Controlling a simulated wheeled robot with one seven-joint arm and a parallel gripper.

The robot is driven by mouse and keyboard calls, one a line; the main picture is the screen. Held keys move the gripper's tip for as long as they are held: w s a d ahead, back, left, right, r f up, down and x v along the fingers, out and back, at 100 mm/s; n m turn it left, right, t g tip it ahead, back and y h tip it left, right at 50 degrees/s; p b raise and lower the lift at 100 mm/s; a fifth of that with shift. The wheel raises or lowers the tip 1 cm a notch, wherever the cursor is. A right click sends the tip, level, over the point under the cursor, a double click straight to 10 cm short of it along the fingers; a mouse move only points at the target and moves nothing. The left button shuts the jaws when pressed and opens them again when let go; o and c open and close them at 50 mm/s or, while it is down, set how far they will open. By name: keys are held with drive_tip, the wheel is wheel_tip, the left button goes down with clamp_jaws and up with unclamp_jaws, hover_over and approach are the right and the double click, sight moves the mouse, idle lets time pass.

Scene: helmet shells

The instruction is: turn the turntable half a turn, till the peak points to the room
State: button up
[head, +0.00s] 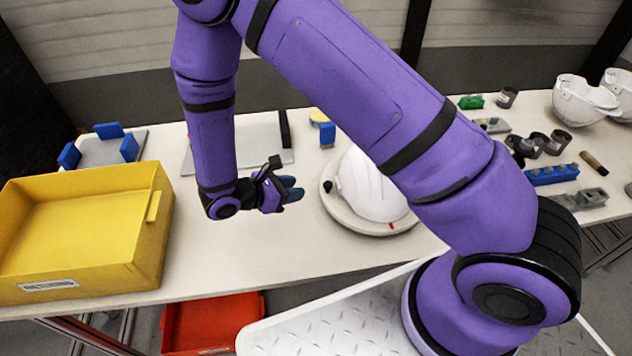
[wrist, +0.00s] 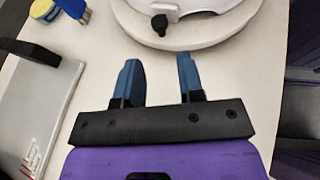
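A white helmet shell (head: 368,188) sits on a round off-white turntable (head: 345,214) in the middle of the table. My arm hides part of both in the head view, and I cannot make out where the peak points. A small black knob (head: 327,186) stands at the turntable's left rim. In the wrist view the turntable (wrist: 205,38) is at the top, with the knob (wrist: 159,24) on it near the edge. My gripper (head: 290,189) is left of the turntable, its blue fingers apart and empty. In the wrist view the gripper (wrist: 158,62) points toward the knob, not touching it.
A yellow bin (head: 150,245) stands at the front left. A grey board (head: 260,140) and a blue-and-yellow item (head: 325,128) lie behind my gripper. White shells (head: 580,100) and several small parts, including a blue rack (head: 552,174), are at the right. The table front beside the bin is clear.

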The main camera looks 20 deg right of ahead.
sight(325, 185)
drive_tip(key=x, duration=1)
drive_tip(key=shift+w+d+f, duration=0.1)
drive_tip(key=shift+d+f, duration=0.1)
drive_tip(key=shift+f, duration=0.15)
drive_tip(key=shift+c, duration=0.2)
clamp_jaws()
